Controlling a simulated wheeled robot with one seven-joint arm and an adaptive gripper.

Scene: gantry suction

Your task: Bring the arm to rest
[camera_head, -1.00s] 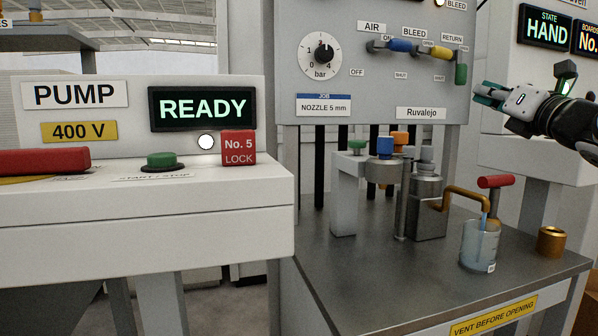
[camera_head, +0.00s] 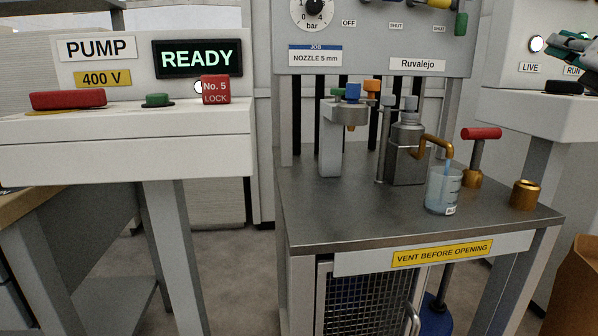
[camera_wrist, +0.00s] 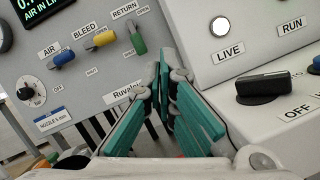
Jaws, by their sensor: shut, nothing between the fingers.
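My gripper (camera_wrist: 162,75) shows in the wrist view with its green-padded fingers drawn together and nothing between them. It points toward the grey panel (camera_wrist: 100,90) and is apart from the valve handles there. In the head view only part of my gripper (camera_head: 577,50) shows, at the upper right edge in front of the right-hand cabinet. The rest of my arm is out of that view.
A steel bench (camera_head: 330,225) bears a glass beaker (camera_head: 443,192) of bluish liquid, a red-handled tool (camera_head: 481,134) and a brass cup (camera_head: 525,195). The pump console (camera_head: 120,140) stands left. A black knob (camera_wrist: 263,87) is right of my gripper.

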